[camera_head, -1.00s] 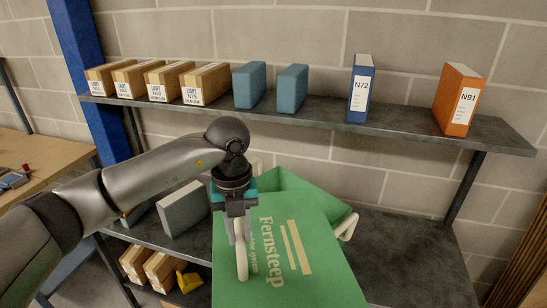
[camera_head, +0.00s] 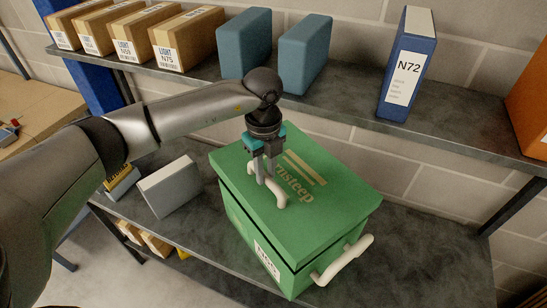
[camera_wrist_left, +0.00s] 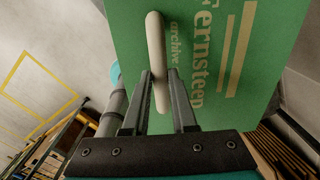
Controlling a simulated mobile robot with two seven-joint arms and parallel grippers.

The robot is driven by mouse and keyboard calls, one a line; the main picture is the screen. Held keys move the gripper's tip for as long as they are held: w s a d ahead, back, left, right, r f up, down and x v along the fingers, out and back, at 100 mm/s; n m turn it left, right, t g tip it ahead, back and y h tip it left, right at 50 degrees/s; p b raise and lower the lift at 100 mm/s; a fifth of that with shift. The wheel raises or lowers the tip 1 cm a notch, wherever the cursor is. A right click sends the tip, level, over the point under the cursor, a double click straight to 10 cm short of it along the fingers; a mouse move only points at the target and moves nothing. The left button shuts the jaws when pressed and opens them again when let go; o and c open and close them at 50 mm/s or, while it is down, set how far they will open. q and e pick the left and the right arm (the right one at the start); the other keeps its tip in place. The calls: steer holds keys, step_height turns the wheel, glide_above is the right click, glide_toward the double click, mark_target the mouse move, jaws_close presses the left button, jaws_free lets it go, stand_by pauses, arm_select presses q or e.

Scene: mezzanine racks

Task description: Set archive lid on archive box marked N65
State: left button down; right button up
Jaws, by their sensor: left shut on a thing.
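The green archive lid (camera_head: 335,190) lies over the top of the green archive box (camera_head: 300,272), nearly lined up with its edges. I cannot tell whether it rests fully all round. My left gripper (camera_head: 267,178) is above the lid, shut on its pale handle (camera_head: 278,200). In the left wrist view the fingers (camera_wrist_left: 160,76) close on the handle (camera_wrist_left: 155,40), with the printed lid face (camera_wrist_left: 255,70) behind. The box's white label (camera_head: 267,260) is partly covered and hard to read. A pale side handle (camera_head: 345,260) sticks out at the right. My right gripper is not in view.
The box stands on the lower grey shelf (camera_head: 430,255), bare to its right. A grey box (camera_head: 170,187) stands to its left. The upper shelf (camera_head: 345,100) holds cartons (camera_head: 187,38), two blue blocks (camera_head: 305,50), a blue N72 binder (camera_head: 407,65) and an orange binder (camera_head: 530,95).

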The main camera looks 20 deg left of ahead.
mark_target(266, 188)
arm_select(q)
steer(key=shift+f, duration=0.2)
steer(key=shift+s+f+b, duration=0.15)
steer(key=shift+f+b, duration=0.25)
steer(key=shift+b, duration=0.1)
step_height(266, 188, down, 5)
steer(key=b, duration=0.3)
steer(key=shift+r+b, duration=0.15)
steer(key=shift+b, duration=0.15)
steer(key=shift+f+b, duration=1.3)
steer(key=shift+f, duration=0.55)
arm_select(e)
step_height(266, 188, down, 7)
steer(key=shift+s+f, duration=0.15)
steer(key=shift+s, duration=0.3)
arm_select(q)
steer(key=c, duration=0.6)
jaws_free()
steer(key=shift+c, duration=0.2)
step_height(266, 188, up, 15)
steer(key=shift+r+b, duration=0.15)
steer(key=shift+b, duration=0.45)
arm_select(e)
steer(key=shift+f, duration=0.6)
